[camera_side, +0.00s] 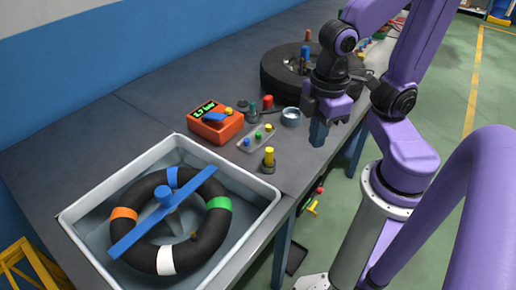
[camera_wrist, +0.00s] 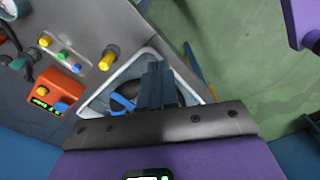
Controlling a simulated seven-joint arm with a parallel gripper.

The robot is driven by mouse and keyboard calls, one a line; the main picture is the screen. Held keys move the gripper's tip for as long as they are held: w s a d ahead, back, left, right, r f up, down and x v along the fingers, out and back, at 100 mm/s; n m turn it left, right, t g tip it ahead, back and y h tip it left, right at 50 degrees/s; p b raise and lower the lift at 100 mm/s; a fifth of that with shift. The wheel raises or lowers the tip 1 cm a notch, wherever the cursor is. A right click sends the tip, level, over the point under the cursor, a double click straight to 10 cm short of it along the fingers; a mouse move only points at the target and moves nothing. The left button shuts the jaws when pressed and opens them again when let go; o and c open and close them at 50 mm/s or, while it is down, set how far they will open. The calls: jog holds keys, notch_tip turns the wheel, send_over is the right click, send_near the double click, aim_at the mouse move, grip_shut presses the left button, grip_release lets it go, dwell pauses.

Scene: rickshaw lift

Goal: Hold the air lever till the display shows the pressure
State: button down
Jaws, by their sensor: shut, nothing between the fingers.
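An orange box (camera_side: 216,125) stands on the bench behind the tray, with a lit display (camera_side: 205,109) in green digits; it reads something like 2.7 bar, the first digit hard to make out. A blue lever (camera_side: 214,117) lies on the box top, beside a yellow knob. In the wrist view the orange box (camera_wrist: 57,90) is at the left, with its blue lever (camera_wrist: 62,106) and display (camera_wrist: 42,103). My gripper (camera_side: 319,133) is shut and empty, near the bench's front edge, well to the right of the box and apart from the lever. Its blue fingers (camera_wrist: 158,85) are together.
A grey-white tray (camera_side: 95,196) holds a black tube (camera_side: 202,243) with coloured bands and a blue bar (camera_side: 140,228). A tyre (camera_side: 275,72) lies behind my gripper.

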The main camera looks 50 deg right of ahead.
jog(key=shift+s+d+f+n, duration=0.1)
jog(key=shift+s+d+n, duration=0.15)
jog(key=shift+s, duration=0.25)
jog(key=shift+s+d+f+n, duration=0.1)
jog(key=shift+s+d+n, duration=0.1)
jog(key=shift+s, duration=0.3)
